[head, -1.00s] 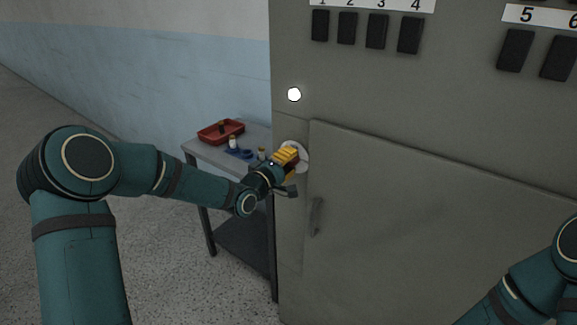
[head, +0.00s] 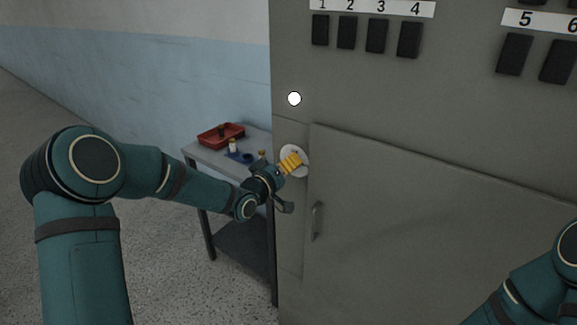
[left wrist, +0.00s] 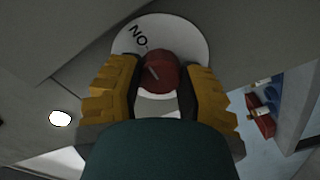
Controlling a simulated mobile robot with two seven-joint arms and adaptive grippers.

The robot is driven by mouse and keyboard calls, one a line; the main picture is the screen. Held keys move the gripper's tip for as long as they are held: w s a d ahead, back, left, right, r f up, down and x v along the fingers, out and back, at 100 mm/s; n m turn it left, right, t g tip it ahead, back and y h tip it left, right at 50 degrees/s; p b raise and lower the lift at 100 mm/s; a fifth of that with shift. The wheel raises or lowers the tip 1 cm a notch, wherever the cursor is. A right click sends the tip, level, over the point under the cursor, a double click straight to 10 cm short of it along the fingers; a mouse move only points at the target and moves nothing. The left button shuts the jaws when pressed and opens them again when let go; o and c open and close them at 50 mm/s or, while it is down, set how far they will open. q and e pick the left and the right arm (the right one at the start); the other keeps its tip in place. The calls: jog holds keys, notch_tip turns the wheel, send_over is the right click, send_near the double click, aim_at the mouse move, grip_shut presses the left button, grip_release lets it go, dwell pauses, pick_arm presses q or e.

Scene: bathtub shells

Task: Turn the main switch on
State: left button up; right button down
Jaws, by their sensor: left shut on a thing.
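The main switch is a red rotary knob (left wrist: 160,72) on a round white plate (left wrist: 190,35) on the grey cabinet. In the left wrist view the letters "NO" show on the plate, and a light mark runs across the knob. In the head view the plate (head: 302,152) shows at the cabinet's left edge, with the knob hidden by my gripper. My left gripper (left wrist: 160,88) is shut on the red knob, with a yellow finger on each side of it; it also shows in the head view (head: 291,162). My right gripper is out of view.
The cabinet (head: 400,200) has a door with a handle (head: 317,221) below the switch, a lit white lamp (head: 294,99) above it, and several black switches (head: 347,32) at the top. A side table (head: 205,158) with a red tray (head: 221,136) stands at left, behind my left arm.

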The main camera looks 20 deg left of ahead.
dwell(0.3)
pick_arm(q)
jog(key=o, duration=1.2)
jog(key=shift+d, duration=0.1)
jog(key=v, duration=1.2)
